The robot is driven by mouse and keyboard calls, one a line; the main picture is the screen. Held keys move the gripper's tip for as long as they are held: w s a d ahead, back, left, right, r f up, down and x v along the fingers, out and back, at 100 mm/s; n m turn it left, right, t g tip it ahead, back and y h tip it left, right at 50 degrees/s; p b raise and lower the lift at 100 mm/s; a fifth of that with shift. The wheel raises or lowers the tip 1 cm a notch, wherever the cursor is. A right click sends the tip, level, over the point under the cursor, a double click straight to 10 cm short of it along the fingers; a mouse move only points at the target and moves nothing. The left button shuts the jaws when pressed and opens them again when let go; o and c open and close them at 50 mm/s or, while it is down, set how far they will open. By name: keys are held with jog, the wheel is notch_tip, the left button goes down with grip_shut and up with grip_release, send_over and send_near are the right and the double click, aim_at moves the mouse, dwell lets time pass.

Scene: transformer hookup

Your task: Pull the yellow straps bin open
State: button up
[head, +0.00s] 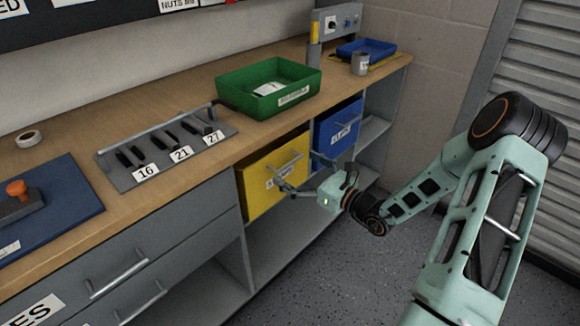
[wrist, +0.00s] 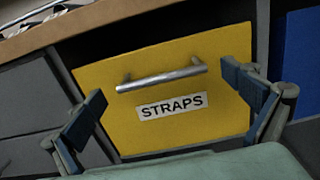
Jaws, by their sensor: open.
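The yellow straps bin (head: 262,199) sits in the cabinet under the workbench, in the middle of the head view. In the wrist view the yellow front (wrist: 160,70) fills the middle, with a STRAPS label (wrist: 172,106) and a grey bar handle (wrist: 161,78) above the label. The handle also shows in the head view (head: 290,163). My gripper (head: 303,178) is in front of the bin, partly overlapping it in the head view. In the wrist view its fingers (wrist: 168,108) are spread wide, one on each side of the handle and label, with nothing between them.
A blue bin (head: 338,133) is right of the yellow one. Grey drawers (head: 120,275) with bar handles are to the left. A green tray (head: 268,86) and a tool rack (head: 165,152) stand on the wooden benchtop (head: 190,90). The floor (head: 330,265) in front looks clear.

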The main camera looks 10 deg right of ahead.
jog(key=shift+x, duration=1.05)
jog(key=c, duration=1.5)
